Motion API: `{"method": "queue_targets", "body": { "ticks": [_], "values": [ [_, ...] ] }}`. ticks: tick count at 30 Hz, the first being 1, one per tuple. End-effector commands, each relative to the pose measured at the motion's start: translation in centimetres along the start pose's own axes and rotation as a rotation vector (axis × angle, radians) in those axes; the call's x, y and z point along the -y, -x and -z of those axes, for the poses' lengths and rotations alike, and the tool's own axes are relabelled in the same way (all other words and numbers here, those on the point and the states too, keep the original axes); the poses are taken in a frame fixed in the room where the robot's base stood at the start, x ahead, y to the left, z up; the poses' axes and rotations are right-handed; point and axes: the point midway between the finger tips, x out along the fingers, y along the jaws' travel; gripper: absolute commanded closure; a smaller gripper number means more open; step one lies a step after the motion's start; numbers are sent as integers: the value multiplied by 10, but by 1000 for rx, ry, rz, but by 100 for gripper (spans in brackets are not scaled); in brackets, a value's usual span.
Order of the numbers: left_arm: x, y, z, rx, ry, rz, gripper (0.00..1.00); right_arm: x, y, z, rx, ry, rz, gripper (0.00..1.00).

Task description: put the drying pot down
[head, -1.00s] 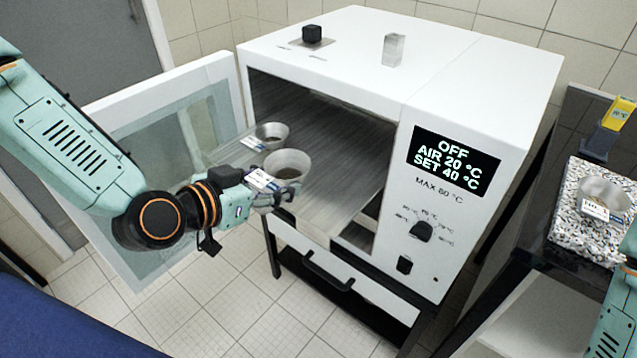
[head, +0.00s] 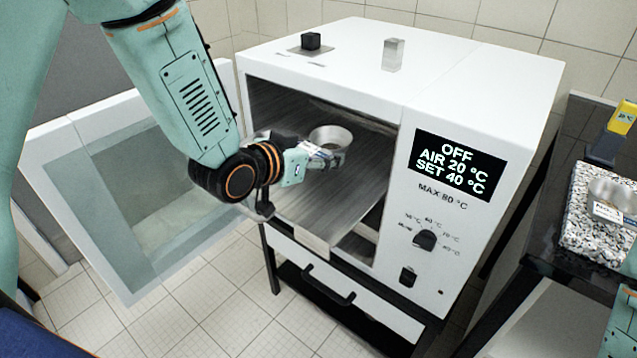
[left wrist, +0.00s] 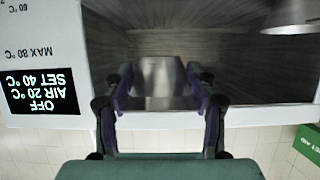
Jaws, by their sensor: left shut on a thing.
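The drying pot (head: 330,139), a small metal cup with a flared rim, is in the oven's chamber above the grey shelf (head: 310,205). It looks upright. My left gripper (head: 327,160) reaches in from the left and is shut on it. I cannot tell whether its base touches the shelf. In the left wrist view the pot (left wrist: 158,82) sits between the two fingers. A second metal pot (left wrist: 292,17) shows at that view's upper right corner; in the head view it is hidden behind my left arm. My right gripper is out of frame.
The white oven (head: 440,85) has its door (head: 70,190) swung open at left; its display reads OFF. At right, another labelled pot (head: 608,212) stands on a speckled slab (head: 580,235).

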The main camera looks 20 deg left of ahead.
Motion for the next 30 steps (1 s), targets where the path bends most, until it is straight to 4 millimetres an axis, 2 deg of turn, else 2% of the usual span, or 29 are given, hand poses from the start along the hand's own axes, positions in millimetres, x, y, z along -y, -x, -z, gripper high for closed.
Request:
{"method": "queue_targets", "body": {
  "ticks": [1, 2, 10, 16, 30],
  "values": [
    [0, -3, -17, 8, 6, 0, 74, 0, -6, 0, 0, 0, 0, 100],
    [0, -5, -21, 8, 6, 0, 74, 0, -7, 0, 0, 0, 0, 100],
    [0, -12, -38, 5, 3, 0, 74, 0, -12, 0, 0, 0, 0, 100],
    [0, -23, -64, 5, 2, 0, 74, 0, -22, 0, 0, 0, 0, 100],
    [0, -29, -69, 4, 3, 0, 74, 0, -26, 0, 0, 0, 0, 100]
  ]
}}
